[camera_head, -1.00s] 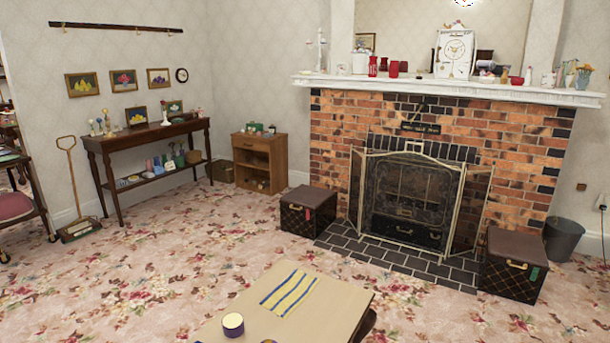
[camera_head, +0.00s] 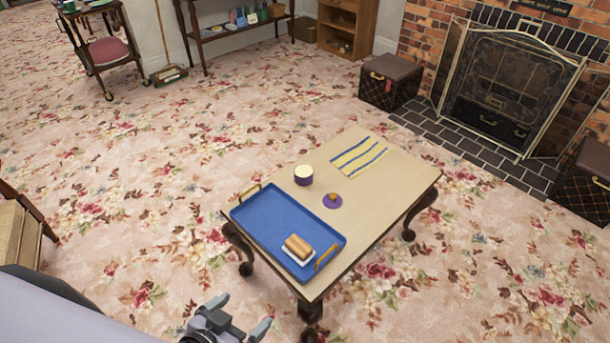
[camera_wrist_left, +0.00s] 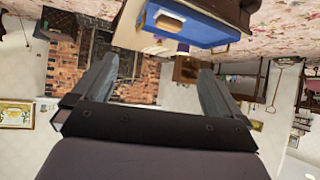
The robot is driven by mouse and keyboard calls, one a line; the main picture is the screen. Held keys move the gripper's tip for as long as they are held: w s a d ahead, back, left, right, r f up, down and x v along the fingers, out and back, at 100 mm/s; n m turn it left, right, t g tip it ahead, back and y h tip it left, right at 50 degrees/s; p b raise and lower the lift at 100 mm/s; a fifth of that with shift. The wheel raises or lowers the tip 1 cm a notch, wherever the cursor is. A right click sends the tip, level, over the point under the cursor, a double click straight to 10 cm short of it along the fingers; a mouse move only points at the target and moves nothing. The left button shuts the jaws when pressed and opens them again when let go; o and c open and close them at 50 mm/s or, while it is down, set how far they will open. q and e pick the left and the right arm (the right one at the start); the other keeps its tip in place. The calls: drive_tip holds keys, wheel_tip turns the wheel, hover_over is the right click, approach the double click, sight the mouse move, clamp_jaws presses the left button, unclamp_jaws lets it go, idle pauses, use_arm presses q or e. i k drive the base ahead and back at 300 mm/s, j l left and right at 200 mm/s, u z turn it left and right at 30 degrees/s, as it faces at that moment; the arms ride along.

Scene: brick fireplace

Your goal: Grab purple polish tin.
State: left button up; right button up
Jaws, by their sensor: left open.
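My left gripper (camera_head: 243,318) is at the bottom of the head view, in front of the table, open and apart from everything. Its two spread fingers (camera_wrist_left: 155,90) also show in the left wrist view, with nothing between them close by. My right gripper does not show.
The blue tray (camera_head: 265,215) with gold handles holds a sponge-like block (camera_head: 298,248) on white. A yellow and blue striped cloth (camera_head: 358,157) lies at the table's far end. Dark boxes (camera_head: 390,81) stand by the fireplace (camera_head: 510,85). Flowered carpet (camera_head: 150,150) around the table is clear.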

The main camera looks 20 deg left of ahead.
sight(303, 173)
drive_tip(key=l+z, duration=0.25)
drive_tip(key=z, duration=0.25)
drive_tip(key=i+l+z, duration=0.4)
drive_tip(key=l+z, duration=0.15)
drive_tip(key=l, duration=0.15)
drive_tip(key=i+l, duration=0.2)
drive_tip(key=i, duration=0.25)
drive_tip(key=i+l, duration=0.25)
drive_tip(key=i, duration=0.2)
drive_tip(key=i+u, duration=0.35)
drive_tip(key=i+j+u, duration=0.1)
drive_tip(key=u, duration=0.25)
drive_tip(key=i+l+u, duration=0.1)
drive_tip(key=i+u, duration=0.45)
drive_tip(key=u, duration=0.25)
drive_tip(key=i+j+u, duration=0.1)
drive_tip(key=u, duration=0.25)
drive_tip(key=i+u, duration=0.2)
drive_tip(key=u, duration=0.2)
drive_tip(key=i+l+u, duration=0.1)
drive_tip(key=i+u, duration=0.2)
